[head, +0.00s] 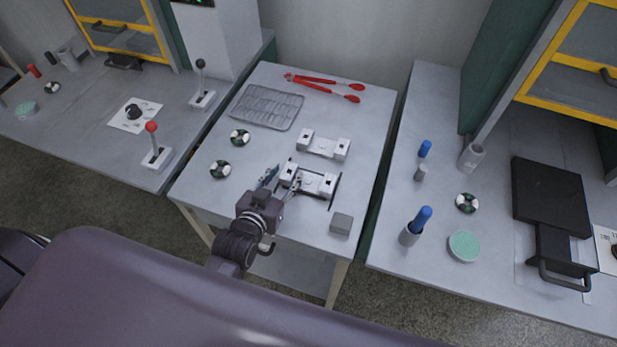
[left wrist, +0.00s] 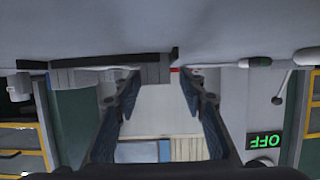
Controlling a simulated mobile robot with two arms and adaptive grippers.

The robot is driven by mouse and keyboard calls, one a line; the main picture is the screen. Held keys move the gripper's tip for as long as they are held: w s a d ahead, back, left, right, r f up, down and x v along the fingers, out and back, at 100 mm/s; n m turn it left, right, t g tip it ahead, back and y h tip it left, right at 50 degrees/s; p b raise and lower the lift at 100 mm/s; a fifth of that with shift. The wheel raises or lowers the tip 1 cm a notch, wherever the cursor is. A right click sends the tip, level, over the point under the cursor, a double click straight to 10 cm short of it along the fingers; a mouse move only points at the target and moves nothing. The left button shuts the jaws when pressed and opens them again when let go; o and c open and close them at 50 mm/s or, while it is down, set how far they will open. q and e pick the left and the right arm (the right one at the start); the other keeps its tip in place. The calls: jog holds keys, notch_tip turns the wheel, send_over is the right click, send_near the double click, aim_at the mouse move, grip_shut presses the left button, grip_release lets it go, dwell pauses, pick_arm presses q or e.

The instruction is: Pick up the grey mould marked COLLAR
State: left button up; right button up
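Two light grey moulds with dark square marks lie on the middle table, a far mould (head: 323,145) and a near mould (head: 311,181). The near one sits within a black outline or frame. No lettering can be read, so I cannot tell which is marked COLLAR. My left gripper (head: 282,180) is open at the left end of the near mould, one finger to its left and the other by its end. In the left wrist view my fingers (left wrist: 160,90) are apart, with a grey block-like shape (left wrist: 152,69) beyond them. Contact cannot be told. My right gripper is not in view.
A grey block (head: 341,223) stands near the table's front right. A grey ribbed tray (head: 267,107), red tongs (head: 325,84) and two round green-and-white pieces (head: 240,137) are also on this table. Side tables (head: 400,180) stand across narrow gaps.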

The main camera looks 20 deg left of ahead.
pick_arm(q)
jog(key=shift+w, duration=0.15)
jog(key=shift+c, duration=0.5)
grip_shut()
jog(key=shift+r, duration=0.1)
jog(key=shift+w, duration=0.1)
